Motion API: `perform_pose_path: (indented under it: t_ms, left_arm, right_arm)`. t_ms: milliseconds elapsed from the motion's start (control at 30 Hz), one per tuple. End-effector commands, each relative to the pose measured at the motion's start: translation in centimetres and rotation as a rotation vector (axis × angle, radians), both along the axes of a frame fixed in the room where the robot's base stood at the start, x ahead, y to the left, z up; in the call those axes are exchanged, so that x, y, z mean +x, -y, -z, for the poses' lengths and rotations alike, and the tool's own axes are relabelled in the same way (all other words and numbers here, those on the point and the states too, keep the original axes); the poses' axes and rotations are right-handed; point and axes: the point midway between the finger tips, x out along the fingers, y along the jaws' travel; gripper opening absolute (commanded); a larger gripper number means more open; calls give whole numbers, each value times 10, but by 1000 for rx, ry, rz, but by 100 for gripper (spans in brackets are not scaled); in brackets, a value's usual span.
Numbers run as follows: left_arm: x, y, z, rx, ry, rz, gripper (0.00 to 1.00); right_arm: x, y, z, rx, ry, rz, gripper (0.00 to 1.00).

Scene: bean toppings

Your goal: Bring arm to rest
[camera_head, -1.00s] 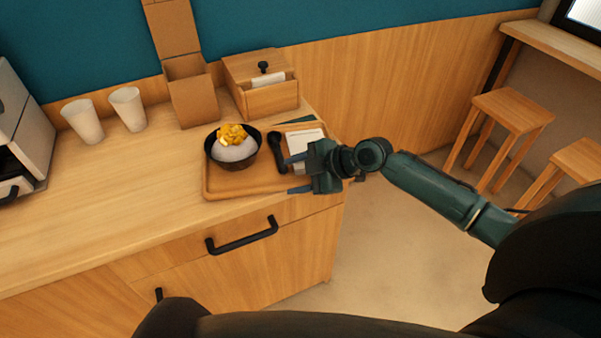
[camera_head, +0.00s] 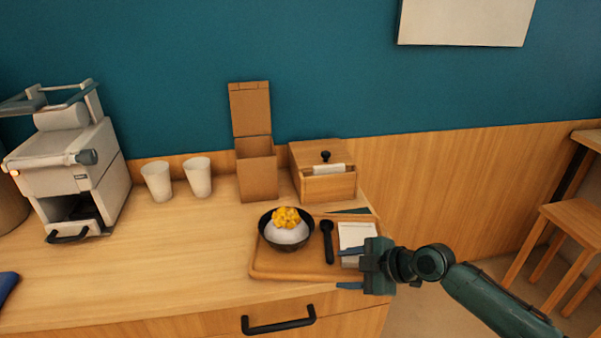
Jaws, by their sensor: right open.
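My right gripper (camera_head: 350,269) is open and empty at the right end of the wooden tray (camera_head: 290,273). Its fingers point left, over or just in front of the tray's right part. My right arm (camera_head: 490,300) comes in from the lower right. On the tray stands a dark bowl (camera_head: 269,238) with white contents and yellow topping (camera_head: 286,217). A black spoon (camera_head: 328,241) and a white napkin or card (camera_head: 355,235) lie to its right. My left gripper is out of view.
A wooden box (camera_head: 325,188) with a black knob and an open brown carton (camera_head: 257,175) stand behind the tray. Two white cups (camera_head: 198,177) and a grey-white machine (camera_head: 75,165) stand farther left. The counter (camera_head: 170,260) left of the tray is clear. A stool (camera_head: 575,227) is at right.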

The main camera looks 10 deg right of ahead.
Motion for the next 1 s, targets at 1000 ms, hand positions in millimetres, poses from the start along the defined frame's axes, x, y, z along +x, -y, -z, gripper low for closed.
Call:
perform_pose_path:
  t_ms: [1000]
  left_arm:
    - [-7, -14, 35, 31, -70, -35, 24]
  right_arm:
    - [-224, -25, 134, 498, -358, 1009, 53]
